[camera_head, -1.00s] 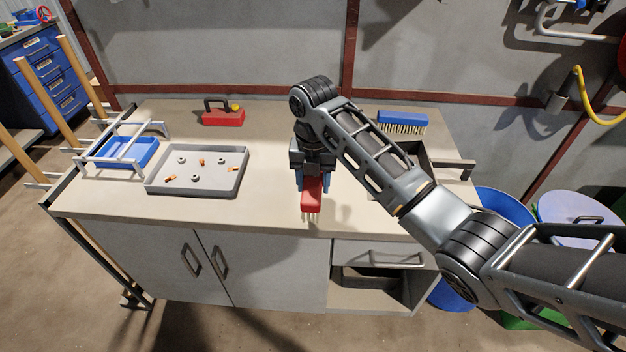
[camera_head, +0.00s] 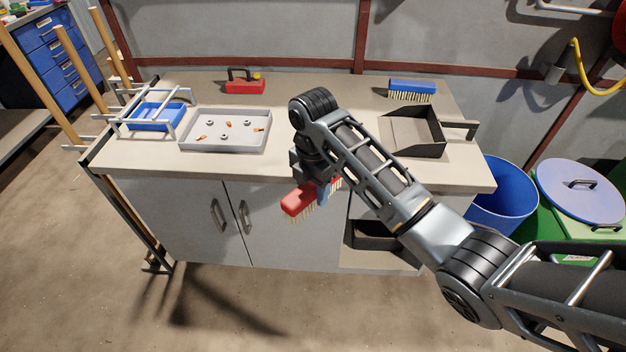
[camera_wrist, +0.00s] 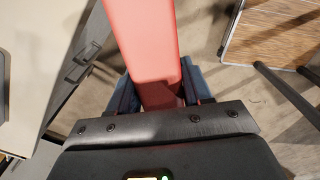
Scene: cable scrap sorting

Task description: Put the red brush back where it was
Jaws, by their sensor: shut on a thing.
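The red brush (camera_head: 300,200) has a red back and pale bristles that point down. My gripper (camera_head: 325,190) is shut on it and holds it in front of the bench's cabinet doors, below the level of the bench top in the head view. In the wrist view the red back of the brush (camera_wrist: 148,45) runs up from between the blue-grey fingers of my gripper (camera_wrist: 158,90). My arm hides part of the brush's right end in the head view.
The bench top (camera_head: 290,165) carries a grey tray (camera_head: 225,147) with several small parts, a blue bin (camera_head: 155,117), a red block with a handle (camera_head: 245,87), a blue brush (camera_head: 412,87) and a dark dustpan (camera_head: 412,148). A blue barrel (camera_head: 500,200) stands at right.

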